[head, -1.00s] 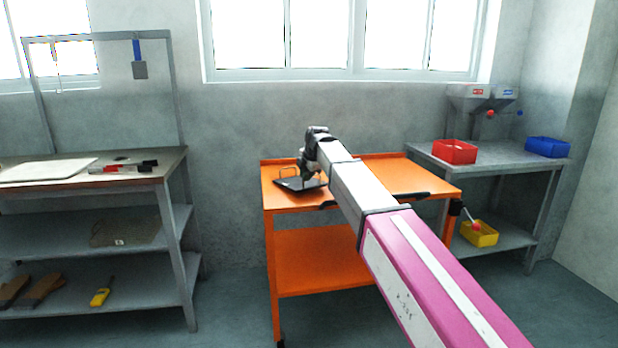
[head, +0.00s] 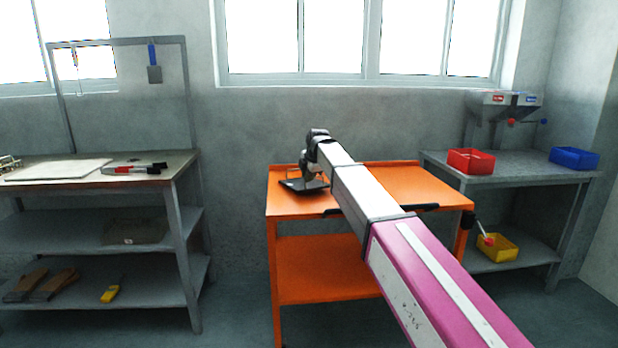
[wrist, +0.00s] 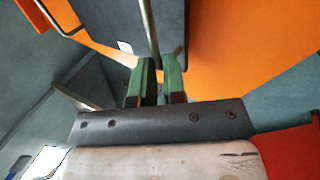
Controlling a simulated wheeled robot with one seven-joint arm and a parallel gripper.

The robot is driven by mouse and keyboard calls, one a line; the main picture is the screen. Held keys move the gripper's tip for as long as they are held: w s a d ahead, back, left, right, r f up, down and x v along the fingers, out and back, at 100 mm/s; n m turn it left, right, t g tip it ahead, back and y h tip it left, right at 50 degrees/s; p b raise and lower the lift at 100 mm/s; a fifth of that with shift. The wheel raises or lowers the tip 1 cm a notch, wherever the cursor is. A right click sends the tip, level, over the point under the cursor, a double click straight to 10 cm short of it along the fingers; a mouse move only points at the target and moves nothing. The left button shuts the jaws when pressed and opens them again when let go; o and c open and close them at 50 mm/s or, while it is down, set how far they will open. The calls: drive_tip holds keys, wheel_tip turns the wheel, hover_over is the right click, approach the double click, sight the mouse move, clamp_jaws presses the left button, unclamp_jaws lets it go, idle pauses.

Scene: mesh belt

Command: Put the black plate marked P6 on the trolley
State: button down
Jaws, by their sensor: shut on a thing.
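The black plate (head: 297,186) is at the left end of the orange trolley's top (head: 412,182). In the wrist view the plate (wrist: 118,22) is dark, with a small white label too small to read and a thin metal bar across it. My gripper (wrist: 158,62) has its green fingers shut on that bar, which seems to be the plate's handle. In the head view my gripper (head: 310,176) is just over the plate and hides part of it. I cannot tell whether the plate touches the trolley top or hangs just above it.
The rest of the trolley top is clear, apart from where my arm crosses over it. A grey bench (head: 548,180) on the right bears a red bin (head: 471,163) and a blue bin (head: 574,159). A workbench (head: 95,178) with shelves stands at the left.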

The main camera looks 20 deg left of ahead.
drive_tip(key=c, duration=1.1)
unclamp_jaws()
drive_tip(key=v, duration=1)
drive_tip(key=shift+r, duration=0.4)
drive_tip(key=shift+s+d, duration=0.1)
drive_tip(key=shift+s, duration=0.05)
